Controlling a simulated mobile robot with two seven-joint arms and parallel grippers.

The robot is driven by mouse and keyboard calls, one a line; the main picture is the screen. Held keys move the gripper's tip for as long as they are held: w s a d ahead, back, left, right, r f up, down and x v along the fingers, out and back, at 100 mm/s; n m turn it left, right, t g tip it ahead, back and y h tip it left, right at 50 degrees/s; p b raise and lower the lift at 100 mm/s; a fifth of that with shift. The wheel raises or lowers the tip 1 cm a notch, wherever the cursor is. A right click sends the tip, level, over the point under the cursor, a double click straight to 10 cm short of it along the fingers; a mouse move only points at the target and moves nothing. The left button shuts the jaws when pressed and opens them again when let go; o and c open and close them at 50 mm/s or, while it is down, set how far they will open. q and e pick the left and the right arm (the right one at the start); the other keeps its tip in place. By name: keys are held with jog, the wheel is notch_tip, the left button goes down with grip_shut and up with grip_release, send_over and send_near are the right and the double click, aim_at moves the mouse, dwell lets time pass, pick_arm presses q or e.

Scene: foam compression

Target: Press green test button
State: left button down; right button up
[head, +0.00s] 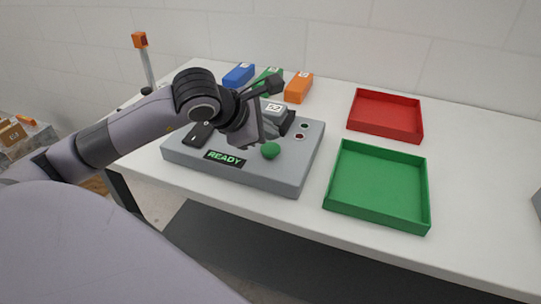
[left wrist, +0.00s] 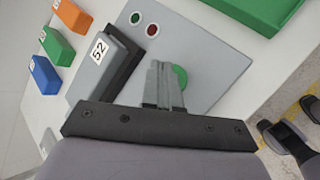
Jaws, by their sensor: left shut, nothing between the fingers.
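The grey test machine (head: 285,180) sits on the white table with a lit READY display (head: 225,158). Its green button (head: 269,150) is a round dome near the front right. My left gripper (head: 262,141) is shut and empty, with its fingertips down close by the button. In the left wrist view the shut fingers (left wrist: 164,88) partly cover the green button (left wrist: 181,76). Whether they touch it I cannot tell. A grey block (left wrist: 98,52) marked 52 sits in the machine's dark fixture. My right gripper is not clearly in view.
A green tray (head: 380,218) and a red tray (head: 388,135) stand to the right of the machine. Blue (head: 238,74), green (head: 270,73) and orange (head: 299,92) blocks stand behind it. A post with an orange top (head: 139,40) rises at the back left.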

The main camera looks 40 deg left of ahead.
pick_arm(q)
jog(key=shift+f, duration=0.2)
dwell(1.0)
dwell(0.9)
jog(key=shift+f+b, duration=0.45)
jog(key=shift+b, duration=0.25)
jog(key=shift+f+b, duration=0.5)
jog(key=shift+b, duration=0.2)
dwell(0.4)
jog(key=shift+r, duration=0.15)
jog(key=shift+r+p, duration=0.5)
jog(key=shift+r, duration=0.25)
jog(key=shift+r, duration=0.1)
